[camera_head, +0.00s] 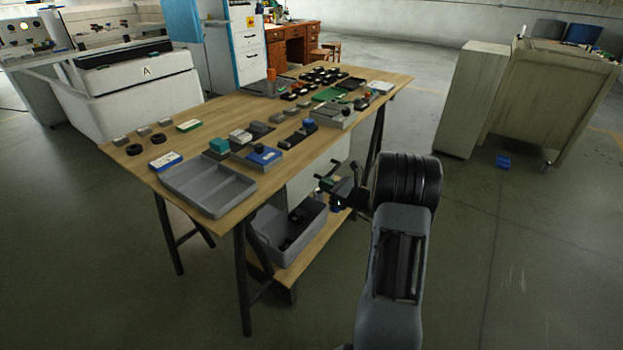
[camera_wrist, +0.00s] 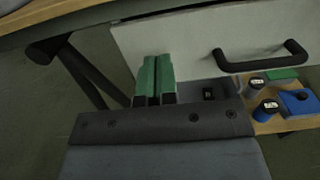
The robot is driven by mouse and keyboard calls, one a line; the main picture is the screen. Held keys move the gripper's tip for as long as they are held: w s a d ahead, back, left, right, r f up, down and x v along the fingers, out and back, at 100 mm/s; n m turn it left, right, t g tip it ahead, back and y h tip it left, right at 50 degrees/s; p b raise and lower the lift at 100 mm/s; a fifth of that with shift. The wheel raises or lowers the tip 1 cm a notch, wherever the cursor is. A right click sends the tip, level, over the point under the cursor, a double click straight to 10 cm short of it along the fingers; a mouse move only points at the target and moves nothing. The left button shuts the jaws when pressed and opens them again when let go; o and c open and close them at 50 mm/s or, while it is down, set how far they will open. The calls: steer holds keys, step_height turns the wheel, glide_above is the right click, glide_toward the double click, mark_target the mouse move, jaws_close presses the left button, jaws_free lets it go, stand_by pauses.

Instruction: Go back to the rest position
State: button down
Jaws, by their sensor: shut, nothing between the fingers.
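My gripper (camera_head: 328,180) is in front of the long wooden table's near edge, at the right of the grey bin on the lower shelf. In the wrist view my gripper (camera_wrist: 154,62) shows two green fingers side by side, shut with nothing between them. They point towards a pale drawer front (camera_wrist: 200,45) with a black handle (camera_wrist: 262,58). My arm comes up from the bottom of the head view, right of the table.
The wooden table (camera_head: 228,108) carries a grey divided tray (camera_head: 205,187) and many small parts. Below it, a grey bin (camera_head: 290,232) sits on a shelf. A blue block (camera_wrist: 298,102) lies right of the fingers. A cabinet (camera_head: 473,97) stands at right.

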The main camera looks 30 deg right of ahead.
steer(key=p+v, duration=0.1)
steer(key=v, duration=0.5)
steer(key=shift+s+a, duration=0.15)
steer(key=s+a+f+n+g+y, duration=0.1)
steer(key=s+a+f+n+g, duration=0.3)
steer(key=f+n+g, duration=0.1)
steer(key=s+a+r+n+g+h+p, duration=0.2)
steer(key=s+a+r+n+g+p, duration=0.65)
steer(key=n, duration=0.25)
steer(key=s+a+r+n+h+p, duration=0.2)
steer(key=a+r+n+p, duration=0.1)
steer(key=r, duration=0.6)
steer(key=s+a+r+n+t+h+p, duration=0.1)
steer(key=s+a+r+n+h+p, duration=0.2)
steer(key=r+n+p, duration=0.3)
steer(key=s+a+r+n+h+p, duration=0.2)
steer(key=r+n+p, duration=0.3)
steer(key=r, duration=0.9)
steer(key=a+p, duration=0.1)
steer(key=p, duration=0.2)
steer(key=shift+s+r, duration=0.15)
